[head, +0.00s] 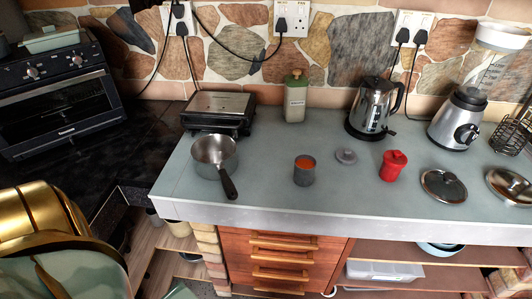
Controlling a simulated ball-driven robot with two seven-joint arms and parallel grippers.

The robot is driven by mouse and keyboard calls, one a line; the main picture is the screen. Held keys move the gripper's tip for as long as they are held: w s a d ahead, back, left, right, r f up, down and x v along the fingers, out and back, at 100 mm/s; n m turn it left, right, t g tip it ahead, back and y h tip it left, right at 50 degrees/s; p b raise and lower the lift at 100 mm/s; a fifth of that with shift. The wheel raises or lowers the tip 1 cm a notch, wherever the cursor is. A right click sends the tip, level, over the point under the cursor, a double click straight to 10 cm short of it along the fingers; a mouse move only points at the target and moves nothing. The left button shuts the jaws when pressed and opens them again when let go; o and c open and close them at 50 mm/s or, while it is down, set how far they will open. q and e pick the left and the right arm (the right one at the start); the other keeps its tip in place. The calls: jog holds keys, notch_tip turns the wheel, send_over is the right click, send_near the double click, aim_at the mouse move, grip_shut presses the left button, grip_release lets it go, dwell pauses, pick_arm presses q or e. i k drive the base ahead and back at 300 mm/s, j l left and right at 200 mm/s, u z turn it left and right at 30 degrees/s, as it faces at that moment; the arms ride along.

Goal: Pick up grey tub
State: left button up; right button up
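The grey tub (304,175) stands upright and open on the pale grey-green counter (270,190), near its front edge and right of a saucepan. Something orange shows inside it. A small grey round lid (346,156) with a knob lies on the counter to its right, apart from it. Neither of my grippers shows in the head view, and nothing touches the tub.
The steel saucepan (214,156) has its dark handle toward the front edge. Behind are a grill (218,113), bottle (295,97), kettle (373,108) and blender (459,121). Counter around the tub is clear.

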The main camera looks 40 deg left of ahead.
aim_at(305, 165)
jog(key=u, duration=0.9)
